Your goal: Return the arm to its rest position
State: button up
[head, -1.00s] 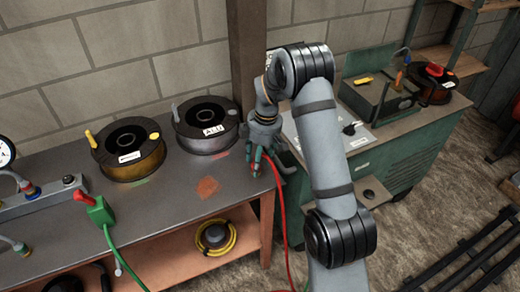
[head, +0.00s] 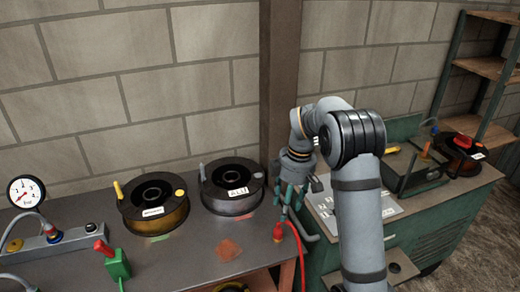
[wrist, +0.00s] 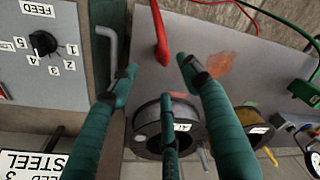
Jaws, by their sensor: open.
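My arm (head: 361,215) stands raised at the right of the bench, bent at the elbow with its forearm reaching down and left. My gripper (head: 287,207) hangs fingers down over the bench's right edge, beside the silver spool. In the wrist view, its green-sleeved fingers (wrist: 158,75) are spread with nothing held between them. A red plug with a red cable (head: 278,232) is just below the fingertips; the wrist view shows it (wrist: 160,38) ahead of the gap. Whether a finger touches it, I cannot tell.
The silver spool (head: 232,188) and amber spool (head: 154,207) stand on the bench (head: 190,262). A green cabinet (head: 404,232) with a control panel stands right. A wooden post (head: 279,80) rises behind my gripper. A gauge (head: 27,191) and green-red connector (head: 116,264) are left.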

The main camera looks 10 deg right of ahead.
aim_at(280, 230)
jog(key=f, duration=0.4)
jog(key=a+f, duration=0.1)
jog(key=f, duration=0.7)
jog(key=shift+w+a, duration=0.15)
jog(key=shift+a, duration=0.05)
jog(key=shift+r, duration=0.15)
jog(key=shift+w, duration=0.1)
